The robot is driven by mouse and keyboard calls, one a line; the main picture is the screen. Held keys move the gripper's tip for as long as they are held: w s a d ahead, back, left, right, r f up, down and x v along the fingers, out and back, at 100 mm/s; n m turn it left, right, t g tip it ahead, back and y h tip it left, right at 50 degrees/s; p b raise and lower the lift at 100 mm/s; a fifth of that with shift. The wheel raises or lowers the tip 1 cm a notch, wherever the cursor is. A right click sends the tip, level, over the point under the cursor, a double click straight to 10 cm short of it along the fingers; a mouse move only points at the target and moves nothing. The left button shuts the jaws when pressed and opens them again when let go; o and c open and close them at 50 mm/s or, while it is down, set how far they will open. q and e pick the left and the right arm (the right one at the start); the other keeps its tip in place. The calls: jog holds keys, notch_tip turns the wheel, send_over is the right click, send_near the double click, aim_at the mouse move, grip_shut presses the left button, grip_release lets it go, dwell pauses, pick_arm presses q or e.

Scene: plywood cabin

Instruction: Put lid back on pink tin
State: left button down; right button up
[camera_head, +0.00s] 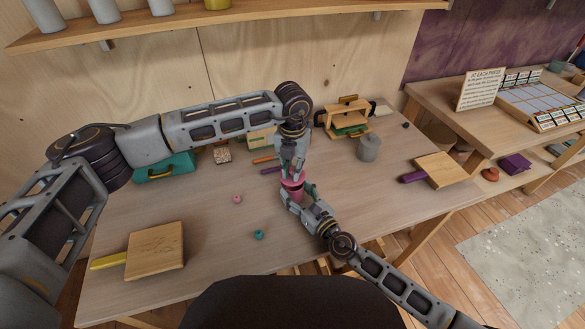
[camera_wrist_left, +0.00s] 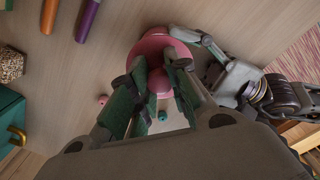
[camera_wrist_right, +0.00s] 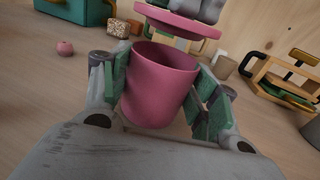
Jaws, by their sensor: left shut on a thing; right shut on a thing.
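The pink tin (camera_wrist_right: 158,88) stands upright between the fingers of my right gripper (camera_wrist_right: 158,95), which is shut on its sides; its open top shows in the right wrist view. The pink lid (camera_wrist_right: 180,22) is above the tin, apart from the rim and slightly tilted in that view. My left gripper (camera_wrist_left: 152,88) is shut on the lid's knob from above, and the lid (camera_wrist_left: 158,45) shows beneath its fingers in the left wrist view. In the head view the lid (camera_head: 292,181) is just over the tin (camera_head: 296,194), which the grippers partly hide.
A pink bead (camera_head: 237,199) and a teal bead (camera_head: 259,235) lie on the table left of the tin. A board with a yellow handle (camera_head: 155,250) lies front left, another board (camera_head: 435,170) at right. A grey pot (camera_head: 368,148), teal box (camera_head: 166,168) and wooden rack (camera_head: 347,115) stand behind.

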aim_at(292, 175)
pick_arm(q)
jog(key=shift+f, duration=0.9)
jog(key=shift+f, duration=0.55)
dwell(0.7)
jog(key=shift+s+a+f, duration=0.1)
jog(key=shift+f, duration=0.3)
dwell(0.5)
jog(key=shift+r, duration=0.15)
jog(key=shift+r, duration=0.5)
jog(key=shift+r, duration=0.1)
dwell(0.9)
jog(key=shift+f, duration=0.4)
dwell(0.7)
jog(key=shift+f, duration=0.55)
dwell(0.6)
jog(key=shift+r, duration=0.75)
